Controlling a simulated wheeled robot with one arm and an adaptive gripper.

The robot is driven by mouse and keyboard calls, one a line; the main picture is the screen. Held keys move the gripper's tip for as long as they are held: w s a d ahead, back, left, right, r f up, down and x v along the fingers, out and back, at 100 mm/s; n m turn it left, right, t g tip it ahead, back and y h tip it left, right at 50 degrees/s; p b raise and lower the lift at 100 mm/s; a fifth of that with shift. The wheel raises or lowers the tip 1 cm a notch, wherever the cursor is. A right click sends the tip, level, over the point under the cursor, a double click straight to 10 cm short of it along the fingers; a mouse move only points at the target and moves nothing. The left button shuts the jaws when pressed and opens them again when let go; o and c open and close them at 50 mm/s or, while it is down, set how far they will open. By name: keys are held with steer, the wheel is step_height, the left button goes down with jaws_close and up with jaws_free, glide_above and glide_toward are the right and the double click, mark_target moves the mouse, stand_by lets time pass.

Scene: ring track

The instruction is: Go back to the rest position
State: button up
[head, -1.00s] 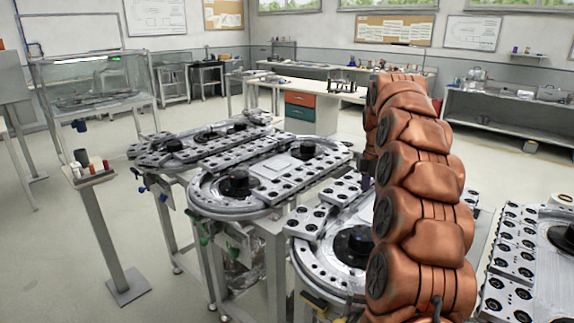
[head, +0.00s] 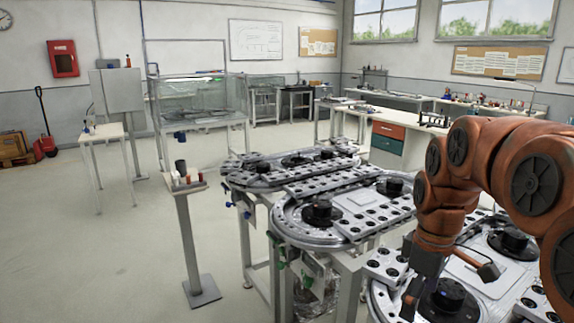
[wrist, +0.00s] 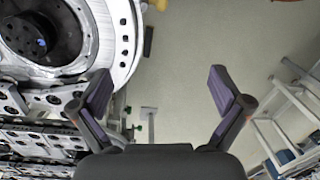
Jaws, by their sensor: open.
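My gripper (wrist: 161,90) is open in the wrist view, its two dark fingers wide apart. In the head view my orange arm bends over at the right and points down. The dark gripper (head: 412,290) hangs at its end, over or beside the nearest ring track (head: 385,300); the exact gap cannot be told. Part of that track is hidden behind my arm. A ring track (wrist: 112,45) also shows at the upper left of the wrist view, left of the fingers.
Further ring tracks on stands (head: 290,225) run back from the right middle. A post with a small tray (head: 187,187) of small items stands to their left. A white table (head: 103,133) and a glass-sided case (head: 200,120) stand behind.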

steer(key=s+a+f+m, duration=0.2)
steer(key=s+m, duration=0.1)
steer(key=s, duration=0.4)
steer(key=s+a+f+m+p, duration=0.1)
steer(key=s+a+f+m, duration=0.1)
steer(key=s, duration=0.6)
steer(key=s+a+f+m+g, duration=0.1)
steer(key=s+a+f+m, duration=0.1)
steer(key=s, duration=0.6)
steer(key=shift+f+m+p, duration=0.35)
steer(key=shift+f+m, duration=0.35)
steer(key=shift+m, duration=0.2)
